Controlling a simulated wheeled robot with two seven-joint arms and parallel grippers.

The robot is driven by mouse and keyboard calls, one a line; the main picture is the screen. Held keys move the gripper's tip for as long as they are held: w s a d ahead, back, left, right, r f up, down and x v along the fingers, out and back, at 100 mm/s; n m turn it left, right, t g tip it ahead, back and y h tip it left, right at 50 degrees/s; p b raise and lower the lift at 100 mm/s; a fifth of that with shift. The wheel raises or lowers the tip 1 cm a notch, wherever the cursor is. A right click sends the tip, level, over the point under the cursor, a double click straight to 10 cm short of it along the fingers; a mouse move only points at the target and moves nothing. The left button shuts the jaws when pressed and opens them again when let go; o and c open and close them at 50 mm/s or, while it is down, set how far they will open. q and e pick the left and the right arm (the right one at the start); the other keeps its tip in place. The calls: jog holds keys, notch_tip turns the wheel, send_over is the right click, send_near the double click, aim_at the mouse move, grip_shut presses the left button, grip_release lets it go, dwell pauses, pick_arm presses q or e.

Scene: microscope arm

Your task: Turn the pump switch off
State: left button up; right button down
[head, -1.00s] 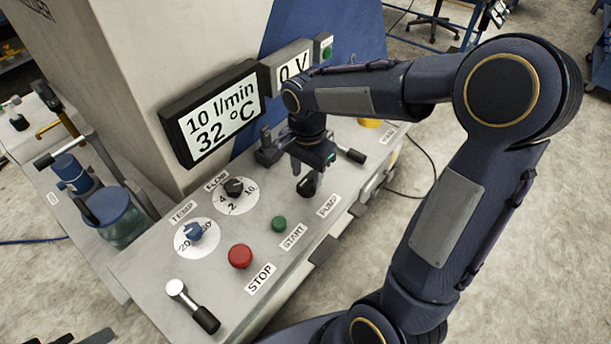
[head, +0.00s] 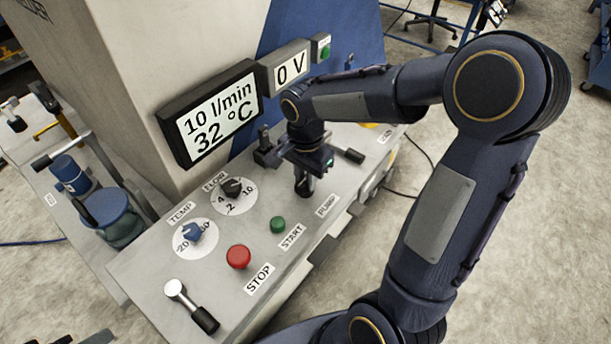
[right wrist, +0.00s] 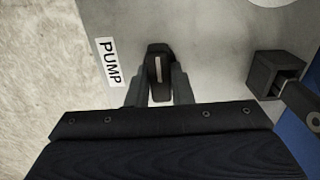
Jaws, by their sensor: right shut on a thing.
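The pump switch is a black knob with a pale line on its top. It shows in the right wrist view (right wrist: 159,68), beside the PUMP label (right wrist: 109,63). In the head view the pump switch (head: 305,187) is partly hidden under my right gripper (head: 304,172). My right gripper reaches down over the panel, and in the right wrist view its two fingers (right wrist: 159,92) stand on either side of the knob, shut on it. The pale line runs roughly along the fingers' direction in that view. My left gripper is not in view.
The panel (head: 150,262) also carries the red STOP button (head: 238,257), green START button (head: 278,224), FLOW dial (head: 233,188), TEMP dial (head: 192,231) and a lever (head: 190,305). A display (head: 210,112) reads 10 l/min and 32 °C; a smaller one (head: 289,67) reads 0 V.

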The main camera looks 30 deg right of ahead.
jog(key=shift+n, duration=0.3)
jog(key=n, duration=0.3)
jog(key=shift+n, duration=0.3)
jog(key=n, duration=0.4)
jog(key=shift+n, duration=0.3)
jog(key=n, duration=0.4)
jog(key=shift+n+p, duration=0.3)
jog(key=shift+p, duration=0.05)
jog(key=shift+w+n, duration=0.1)
jog(key=shift+n, duration=2.1)
jog(key=c, duration=1.3)
grip_release()
